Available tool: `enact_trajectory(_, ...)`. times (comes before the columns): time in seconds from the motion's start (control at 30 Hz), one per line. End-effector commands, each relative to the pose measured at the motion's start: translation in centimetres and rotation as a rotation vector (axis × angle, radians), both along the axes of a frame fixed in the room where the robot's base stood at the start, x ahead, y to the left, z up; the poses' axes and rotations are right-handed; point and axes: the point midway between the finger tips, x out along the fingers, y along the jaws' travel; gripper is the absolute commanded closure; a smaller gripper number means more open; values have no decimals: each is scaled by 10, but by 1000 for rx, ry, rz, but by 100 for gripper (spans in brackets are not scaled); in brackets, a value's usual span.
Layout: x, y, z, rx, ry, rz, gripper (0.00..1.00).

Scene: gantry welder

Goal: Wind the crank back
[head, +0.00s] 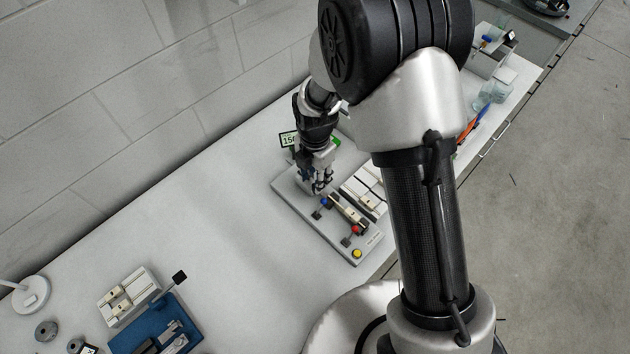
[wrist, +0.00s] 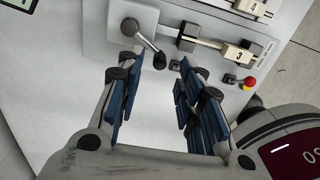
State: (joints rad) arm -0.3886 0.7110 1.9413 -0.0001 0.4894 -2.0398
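The crank (wrist: 146,40) shows in the wrist view as a grey arm. It runs from a round hub on a pale block down and right to a dark knob (wrist: 159,61). My gripper (wrist: 153,74) is open, with blue-padded fingers apart. In the picture the knob lies between the two fingertips, near their ends. I cannot tell whether either finger touches it. In the head view my gripper (head: 320,183) is over the far left part of the grey panel (head: 310,225), and I cannot make out the crank there.
A blue fixture (head: 150,328) is at the front left. The tabletop between (head: 190,225) is clear.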

Motion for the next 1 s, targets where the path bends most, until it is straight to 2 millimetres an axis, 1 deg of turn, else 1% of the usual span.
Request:
enact_trajectory(0.03, 1, 0, 13, 3, -6, 0, 66)
enact_trajectory(0.2, 1, 0, 49, 2, -5, 0, 66)
enact_trajectory(0.3, 1, 0, 64, 2, -4, 0, 66)
enact_trajectory(0.4, 0, 0, 75, 1, -2, 0, 66)
enact_trajectory(0.57, 0, 0, 81, 0, 0, 0, 66)
enact_trajectory(1.0, 0, 0, 81, 0, 0, 0, 66)
